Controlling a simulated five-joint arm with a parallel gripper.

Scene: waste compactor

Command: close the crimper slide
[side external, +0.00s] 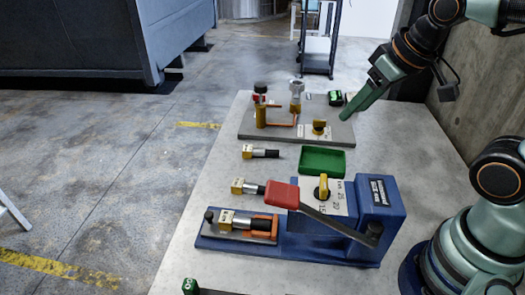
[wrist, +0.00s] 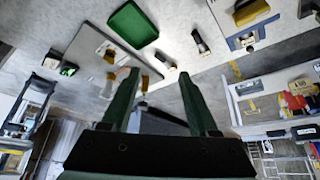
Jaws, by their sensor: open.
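The crimper (side external: 375,215) is a blue machine on a blue base at the near side of the table. It has a red-handled lever (side external: 283,195) and a yellow knob (side external: 322,188) beside a numbered scale. Its slide (side external: 250,236) seems to be the grey plate at the left of the base, with a brass-and-silver fitting (side external: 238,221) and an orange part on or beside it. My gripper (side external: 347,113) is at the far right of the table, beside the grey fixture plate and well away from the crimper. In the wrist view its green fingers (wrist: 158,77) are apart with nothing held.
A grey fixture plate (side external: 290,127) with upright posts and a yellow knob stands at the back. A green tray (side external: 322,160) lies between it and the crimper. Loose fittings lie left of the tray (side external: 260,152) and by the lever (side external: 247,187). A concrete wall borders the right.

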